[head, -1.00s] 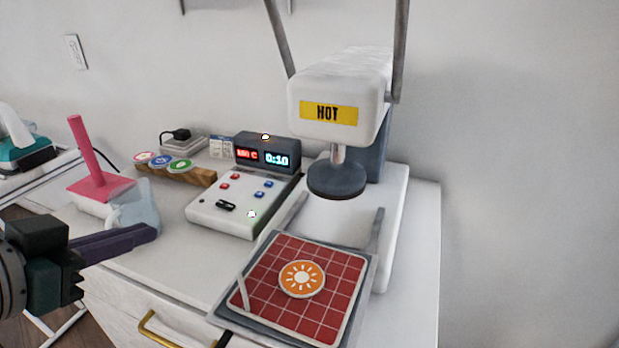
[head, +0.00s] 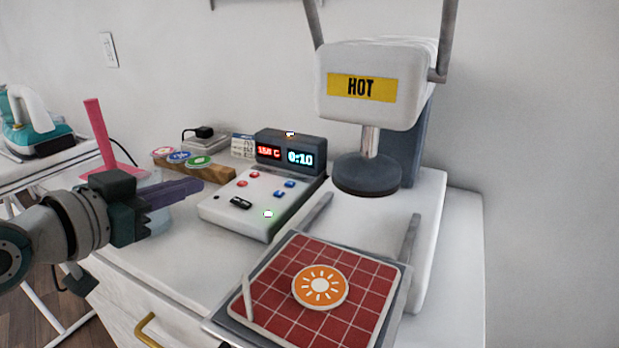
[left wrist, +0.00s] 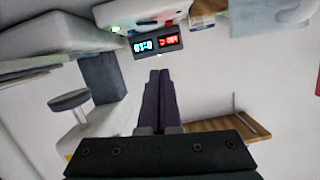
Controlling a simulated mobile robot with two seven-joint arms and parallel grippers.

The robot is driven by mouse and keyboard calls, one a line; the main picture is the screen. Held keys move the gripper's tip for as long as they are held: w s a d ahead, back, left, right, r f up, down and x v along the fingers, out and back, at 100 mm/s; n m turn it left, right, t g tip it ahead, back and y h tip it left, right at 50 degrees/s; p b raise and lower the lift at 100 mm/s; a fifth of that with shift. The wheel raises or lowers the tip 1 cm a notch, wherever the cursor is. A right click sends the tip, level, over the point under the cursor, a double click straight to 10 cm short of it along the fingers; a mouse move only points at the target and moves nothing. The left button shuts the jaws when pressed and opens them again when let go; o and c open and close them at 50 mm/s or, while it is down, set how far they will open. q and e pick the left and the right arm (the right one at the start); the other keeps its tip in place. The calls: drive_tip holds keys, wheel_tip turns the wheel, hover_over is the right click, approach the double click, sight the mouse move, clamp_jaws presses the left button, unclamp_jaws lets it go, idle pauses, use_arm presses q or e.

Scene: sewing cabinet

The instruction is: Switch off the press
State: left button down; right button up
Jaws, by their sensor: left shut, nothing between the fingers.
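The heat press (head: 362,95) stands at the right of the cabinet, its head with a yellow HOT label raised above the round dark platen (head: 366,174). Its white control box (head: 245,214) has red and blue buttons, a black rocker switch (head: 241,203) and a lit green-white lamp (head: 268,214). The dark display (head: 290,152) glows with a red temperature and 0:10; it also shows in the left wrist view (left wrist: 156,44). My left gripper (head: 200,186) is shut and empty, just left of the control box in the head view. Its fingers look apart from the box. My right gripper is not in view.
A red gridded pad with an orange sun patch (head: 320,287) lies on the press's pulled-out tray. A wooden rack (head: 190,170) of round patches, a pink stand (head: 105,140) and a power strip (head: 205,142) are behind my left gripper. A teal iron (head: 38,137) stands far left.

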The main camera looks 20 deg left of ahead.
use_arm(q)
drive_tip(key=b, duration=0.3)
hover_over(223, 213)
wheel_tip(223, 213, down, 2)
wheel_tip(223, 213, down, 3)
drive_tip(key=shift+f+b, duration=0.15)
drive_tip(key=shift+b, duration=0.75)
drive_tip(key=shift+f, duration=0.25)
